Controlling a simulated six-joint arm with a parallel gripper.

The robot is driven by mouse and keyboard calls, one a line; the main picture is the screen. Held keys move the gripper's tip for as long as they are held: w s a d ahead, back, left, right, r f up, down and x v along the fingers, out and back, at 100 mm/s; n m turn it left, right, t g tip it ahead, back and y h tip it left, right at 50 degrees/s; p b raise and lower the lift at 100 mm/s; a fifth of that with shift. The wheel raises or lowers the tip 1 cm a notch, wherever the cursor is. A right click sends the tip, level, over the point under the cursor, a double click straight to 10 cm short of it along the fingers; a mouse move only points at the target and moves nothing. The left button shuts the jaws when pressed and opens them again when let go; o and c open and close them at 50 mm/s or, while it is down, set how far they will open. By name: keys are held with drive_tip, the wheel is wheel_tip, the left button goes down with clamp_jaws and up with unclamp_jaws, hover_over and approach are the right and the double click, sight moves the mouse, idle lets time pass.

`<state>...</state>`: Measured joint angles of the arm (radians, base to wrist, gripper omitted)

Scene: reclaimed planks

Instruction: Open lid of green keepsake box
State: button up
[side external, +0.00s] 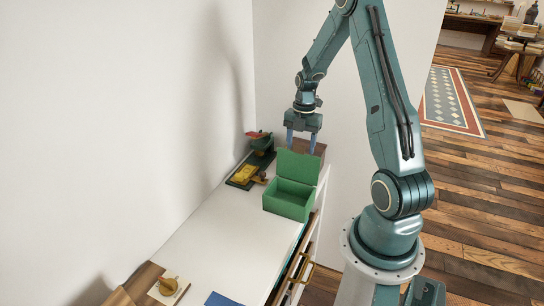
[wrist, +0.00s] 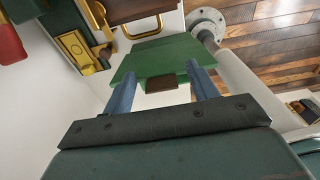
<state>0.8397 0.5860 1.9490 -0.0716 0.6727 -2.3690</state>
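The green keepsake box (side external: 288,205) stands at the far right end of the white top. Its lid (side external: 298,166) stands raised, roughly upright, at the back of the box, and the box mouth is open. My gripper (side external: 300,147) is behind and above the lid's upper edge, fingers pointing down and apart. In the wrist view the lid (wrist: 158,58) lies beyond the fingertips, with a small brown tab (wrist: 160,84) between the two fingers of my gripper (wrist: 163,75). The fingers look empty; whether they touch the lid I cannot tell.
A dark green tray with a yellow item (side external: 243,175) and a dark bowl with something red (side external: 260,141) stand left of the box. A brown block (side external: 313,149) shows behind the lid. A brass handle (side external: 302,268) sticks out at the front. The middle of the white top is clear.

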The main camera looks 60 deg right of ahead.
drive_tip(key=shift+d+r, duration=0.1)
drive_tip(key=shift+r, duration=0.1)
wheel_tip(320, 180, up, 13)
drive_tip(key=d, duration=0.1)
drive_tip(key=shift+r, duration=0.2)
idle(0.5)
drive_tip(key=a+r+m+t+h, duration=0.1)
drive_tip(key=a+r+m, duration=0.35)
drive_tip(key=a, duration=0.45)
drive_tip(key=a+r+m+t+h, duration=0.1)
drive_tip(key=a+r+m, duration=0.35)
drive_tip(key=a, duration=0.45)
drive_tip(key=s+a+m+t+y, duration=0.1)
drive_tip(key=s+a+m+t, duration=0.2)
drive_tip(key=s+a+m, duration=0.6)
drive_tip(key=s+a, duration=0.2)
drive_tip(key=a, duration=0.2)
drive_tip(key=shift+r+t, duration=0.3)
drive_tip(key=shift+r, duration=0.05)
